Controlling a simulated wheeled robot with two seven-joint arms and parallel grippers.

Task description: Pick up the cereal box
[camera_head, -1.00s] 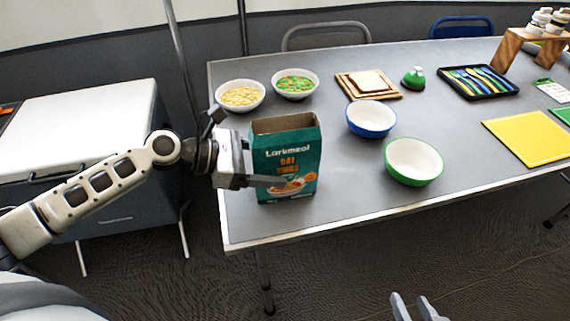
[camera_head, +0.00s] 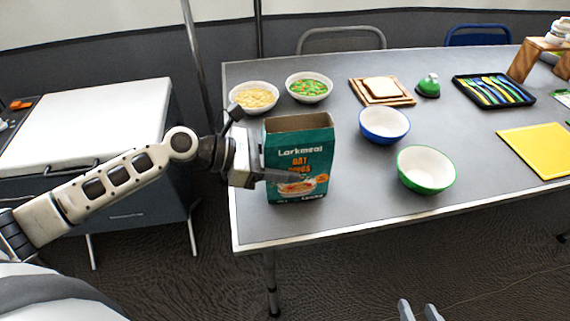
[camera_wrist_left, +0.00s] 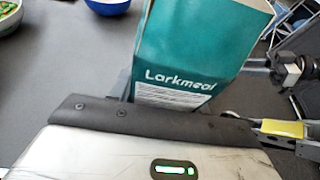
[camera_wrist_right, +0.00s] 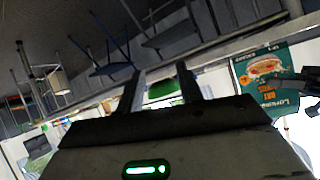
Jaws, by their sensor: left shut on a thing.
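The cereal box (camera_head: 298,150) is teal with "Larkmeal" lettering and a bowl picture. It stands upright at the near left part of the table, its top apparently open. My left gripper (camera_head: 286,177) is shut on the box from the left, with one finger across its front face. The box (camera_wrist_left: 195,50) rises in front of the gripper in the left wrist view. Whether its base touches the table is hard to tell. My right gripper (camera_head: 419,311) is open and empty, below the table's front edge. The box (camera_wrist_right: 268,80) also shows, rotated, in the right wrist view.
On the table (camera_head: 340,218) stand a green bowl (camera_head: 426,169) and a blue bowl (camera_head: 384,125) right of the box, and two filled bowls (camera_head: 254,97) (camera_head: 309,87) behind it. A yellow board (camera_head: 540,148) lies farther right. A white-topped unit (camera_head: 85,125) stands left.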

